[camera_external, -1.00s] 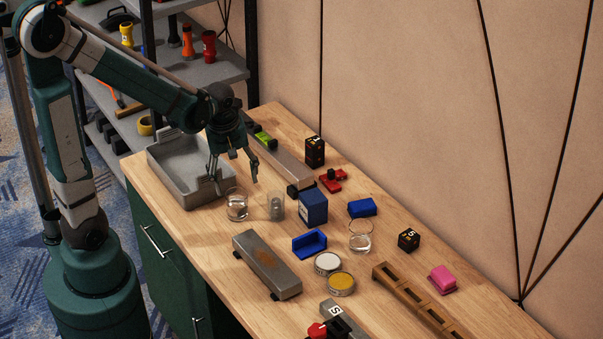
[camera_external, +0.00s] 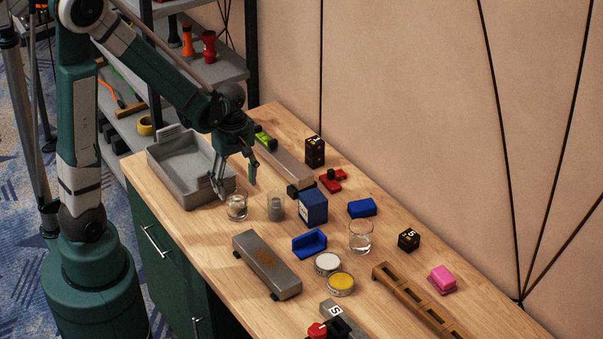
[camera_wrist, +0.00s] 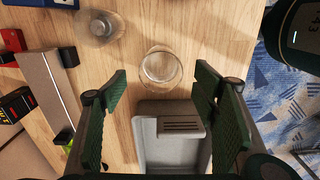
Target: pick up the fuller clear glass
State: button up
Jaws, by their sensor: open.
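A clear glass (camera_external: 236,208) with some liquid stands upright by the near right corner of the grey tray. It also shows in the wrist view (camera_wrist: 160,68), ahead of my fingers and roughly centred between them. A second clear glass (camera_external: 361,238) with liquid in its lower part stands further right, beyond the blue pieces. I cannot tell for sure which glass is fuller. My gripper (camera_external: 235,191) is open and empty, just above the nearer glass; in the wrist view its two fingers (camera_wrist: 162,98) are spread wide and hold nothing.
The grey tray (camera_external: 164,161) lies left of my gripper. A grey translucent container (camera_external: 276,206) and a dark blue box (camera_external: 313,207) stand right of the nearer glass. A long metal block (camera_external: 267,264) lies in front. Bare wood shows around the nearer glass.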

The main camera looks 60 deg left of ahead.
aim_at(237, 203)
jog(key=shift+f, duration=1.25)
jog(key=shift+f+b, duration=0.1)
jog(key=shift+b, duration=0.2)
jog(key=shift+f+b, duration=0.65)
jog(key=shift+f, duration=1.85)
jog(key=c, duration=1.3)
